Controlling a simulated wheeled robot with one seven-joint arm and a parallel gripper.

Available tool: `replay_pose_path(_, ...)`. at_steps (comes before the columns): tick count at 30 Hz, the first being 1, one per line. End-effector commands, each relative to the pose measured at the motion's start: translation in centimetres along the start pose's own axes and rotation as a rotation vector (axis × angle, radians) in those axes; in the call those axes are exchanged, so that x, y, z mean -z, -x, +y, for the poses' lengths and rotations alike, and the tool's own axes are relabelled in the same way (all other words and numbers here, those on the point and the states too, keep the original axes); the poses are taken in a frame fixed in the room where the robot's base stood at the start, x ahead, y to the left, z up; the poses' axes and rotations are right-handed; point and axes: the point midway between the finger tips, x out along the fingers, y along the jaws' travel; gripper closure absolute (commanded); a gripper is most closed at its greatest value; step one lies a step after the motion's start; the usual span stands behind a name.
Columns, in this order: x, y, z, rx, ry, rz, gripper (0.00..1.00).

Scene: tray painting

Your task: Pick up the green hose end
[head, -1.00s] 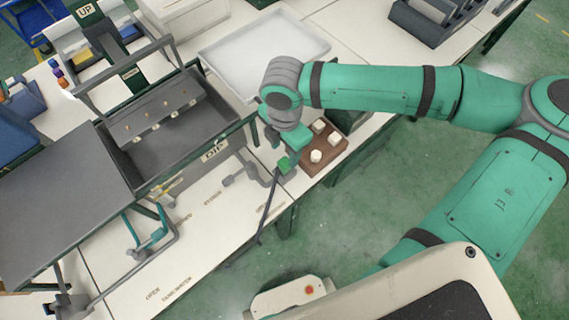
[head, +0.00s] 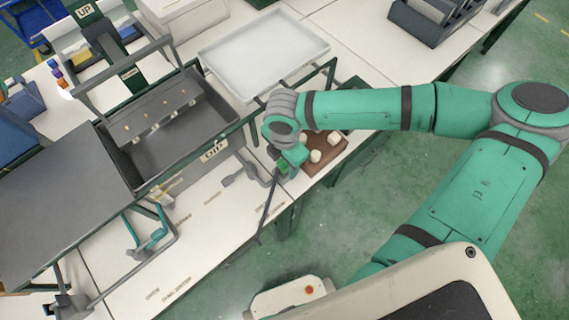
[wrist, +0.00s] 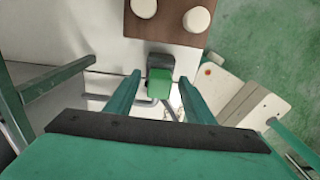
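The green hose end (wrist: 160,78) shows in the wrist view as a small green block with a dark cap, at the table edge just below a brown block. My gripper (wrist: 159,84) is open, with one green finger on each side of the hose end and a gap visible on both sides. In the head view my wrist is low over the table edge and partly covers the hose end (head: 291,161). A dark hose or bar (head: 266,212) slants down from that spot. Whether the fingertips are level with the hose end is hard to tell.
The brown block (head: 334,152) with white knobs sits right beside the hose end. A white tray (head: 235,75) lies behind my wrist. A dark dip tank (head: 215,125) stands to the left, with a grey lever (head: 240,178) close by. Open floor lies to the right.

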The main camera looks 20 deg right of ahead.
Motion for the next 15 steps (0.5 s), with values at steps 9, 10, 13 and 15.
replay_pose_path(9,0.04,0.03,0.04,0.0,0.002,0.0,0.97)
replay_pose_path(10,0.04,0.03,0.04,0.0,0.002,0.0,0.97)
replay_pose_path(13,0.0,0.05,0.01,0.0,0.0,0.0,0.97)
replay_pose_path(15,0.0,0.12,0.02,0.0,0.001,0.0,0.97)
